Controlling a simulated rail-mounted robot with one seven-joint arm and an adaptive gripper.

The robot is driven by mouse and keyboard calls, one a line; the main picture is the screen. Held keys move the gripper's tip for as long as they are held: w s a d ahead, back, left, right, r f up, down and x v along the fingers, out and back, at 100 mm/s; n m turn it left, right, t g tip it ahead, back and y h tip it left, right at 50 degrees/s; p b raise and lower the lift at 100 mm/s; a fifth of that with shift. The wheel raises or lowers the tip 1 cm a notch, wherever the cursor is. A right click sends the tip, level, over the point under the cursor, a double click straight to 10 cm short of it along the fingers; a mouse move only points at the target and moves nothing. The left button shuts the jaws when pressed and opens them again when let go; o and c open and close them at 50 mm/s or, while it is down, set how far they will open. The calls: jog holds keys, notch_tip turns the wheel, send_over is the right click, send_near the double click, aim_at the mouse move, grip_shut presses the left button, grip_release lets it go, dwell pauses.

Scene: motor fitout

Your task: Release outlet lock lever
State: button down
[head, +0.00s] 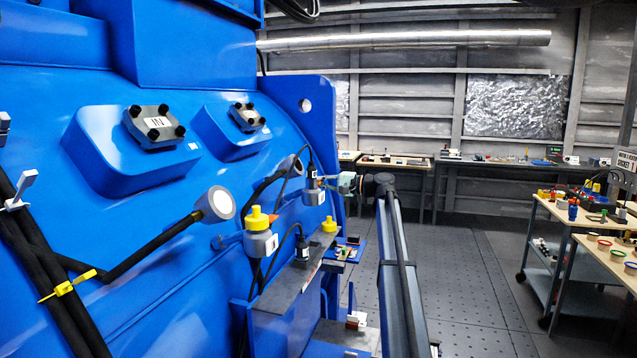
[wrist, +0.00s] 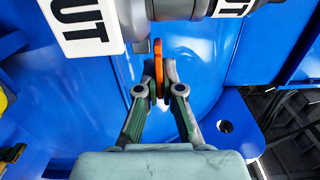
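The outlet lock lever is a thin orange tab (wrist: 158,62) at the top centre of the wrist view. It stands beside a grey cylindrical connector (wrist: 190,8) with a white label reading "UT". My gripper (wrist: 159,82) has its two fingers close on either side of the orange tab and appears shut on it; the fingertips partly cover its lower end. In the head view my gripper (head: 331,183) is at the right edge of the blue motor housing (head: 190,270), beside a grey labelled fitting (head: 313,196).
A larger "OUT" label (wrist: 85,25) is close at the left in the wrist view. Workbenches and a cart (head: 555,235) are farther right.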

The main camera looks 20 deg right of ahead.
jog(key=c, duration=1.6)
grip_release()
jog(key=shift+d, duration=0.1)
jog(key=v, duration=1.2)
jog(key=shift+s, duration=0.1)
